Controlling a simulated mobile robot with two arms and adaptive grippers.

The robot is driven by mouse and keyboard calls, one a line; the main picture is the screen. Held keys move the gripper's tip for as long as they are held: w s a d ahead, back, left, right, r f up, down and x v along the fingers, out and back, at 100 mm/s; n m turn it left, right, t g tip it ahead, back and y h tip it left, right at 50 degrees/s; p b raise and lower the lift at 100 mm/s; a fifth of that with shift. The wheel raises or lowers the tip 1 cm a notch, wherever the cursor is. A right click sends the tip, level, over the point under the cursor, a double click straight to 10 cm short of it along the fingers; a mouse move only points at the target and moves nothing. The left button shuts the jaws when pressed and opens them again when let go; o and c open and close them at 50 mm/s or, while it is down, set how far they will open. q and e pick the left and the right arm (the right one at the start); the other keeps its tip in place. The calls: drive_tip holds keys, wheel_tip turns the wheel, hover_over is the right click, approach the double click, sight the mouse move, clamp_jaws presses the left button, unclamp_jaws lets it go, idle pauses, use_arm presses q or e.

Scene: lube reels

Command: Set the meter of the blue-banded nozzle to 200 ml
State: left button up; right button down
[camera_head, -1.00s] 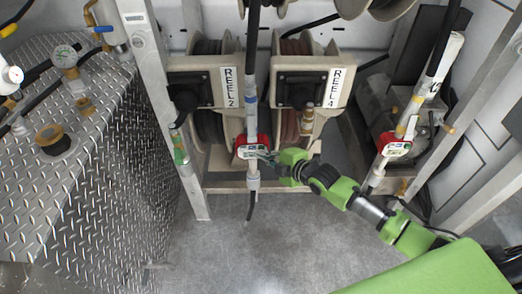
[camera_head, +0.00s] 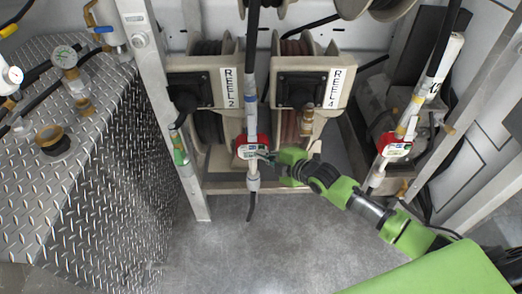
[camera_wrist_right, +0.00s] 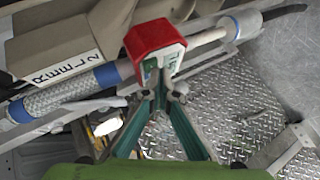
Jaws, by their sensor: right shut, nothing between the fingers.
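The blue-banded nozzle (camera_head: 252,110) hangs upright in front of the reels, with a blue band on its upper part. Its meter (camera_head: 248,147) is a red housing with a pale face; the readout is too small to read. In the right wrist view the red meter (camera_wrist_right: 153,40) is straight ahead, and the blue band (camera_wrist_right: 106,76) lies to its left. My right gripper (camera_head: 265,156) is shut and empty, its tips at the meter's face. In the wrist view the fingertips (camera_wrist_right: 160,88) meet at the face's lower edge; whether they touch cannot be told. My left gripper is not in view.
A second nozzle with a red meter (camera_head: 394,146) and a yellow band hangs at the right. Reel 2 (camera_head: 205,85) and Reel 4 (camera_head: 305,85) stand behind. A diamond-plate tank (camera_head: 95,180) fills the left. The floor in front is clear.

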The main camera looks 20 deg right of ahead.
drive_tip(key=shift+s+a+p, duration=0.25)
drive_tip(key=shift+s+p, duration=0.6)
drive_tip(key=shift+s, duration=0.25)
drive_tip(key=s+p, duration=0.2)
drive_tip(key=s+a+p, duration=0.1)
drive_tip(key=s, duration=0.1)
drive_tip(key=shift+s+a+p, duration=0.1)
drive_tip(key=shift+s+p, duration=0.25)
drive_tip(key=shift+s, duration=0.05)
drive_tip(key=shift+f, duration=0.1)
idle(1.0)
